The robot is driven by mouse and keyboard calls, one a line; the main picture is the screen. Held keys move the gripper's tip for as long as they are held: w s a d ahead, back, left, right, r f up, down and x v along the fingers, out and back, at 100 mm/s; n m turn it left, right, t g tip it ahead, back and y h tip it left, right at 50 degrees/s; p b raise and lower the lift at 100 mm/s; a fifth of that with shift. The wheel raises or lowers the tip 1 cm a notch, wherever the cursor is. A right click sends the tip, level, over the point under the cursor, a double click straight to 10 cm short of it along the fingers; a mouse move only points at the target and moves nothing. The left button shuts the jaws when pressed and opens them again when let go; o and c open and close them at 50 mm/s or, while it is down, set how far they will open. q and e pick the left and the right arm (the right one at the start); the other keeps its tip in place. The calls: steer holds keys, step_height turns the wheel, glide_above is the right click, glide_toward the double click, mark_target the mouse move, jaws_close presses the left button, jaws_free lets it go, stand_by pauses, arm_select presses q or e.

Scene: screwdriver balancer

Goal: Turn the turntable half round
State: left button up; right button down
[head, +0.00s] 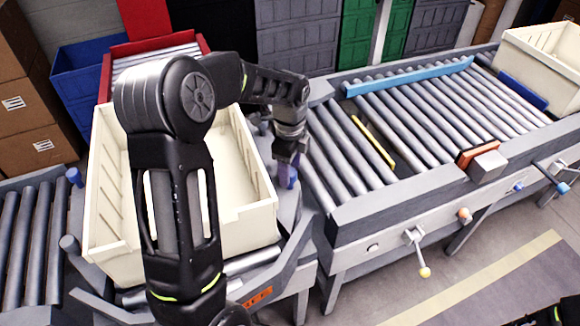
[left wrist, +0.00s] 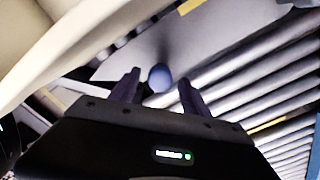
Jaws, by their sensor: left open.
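The turntable (head: 292,212) is a grey roller platform at the left of the conveyor, carrying a large cream crate (head: 250,222). A blue-topped peg (head: 74,177) stands at its left side. My left arm reaches across the crate, and my left gripper (head: 287,160) points down at the turntable's right side. In the left wrist view, its two fingers (left wrist: 160,92) are apart, with a round blue knob (left wrist: 160,77) showing in the gap between them. I cannot tell whether the fingers touch the knob. My arm hides part of the crate.
A roller conveyor (head: 350,190) with a blue bar (head: 410,76), a yellow strip (head: 373,143) and a red-faced block (head: 480,157) lies to the right. Another cream crate (head: 545,60) stands at its far end. More rollers (head: 30,240) lie at left.

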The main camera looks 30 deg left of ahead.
arm_select(q)
steer(key=shift+c, duration=0.2)
jaws_close()
stand_by(0.3)
stand_by(0.8)
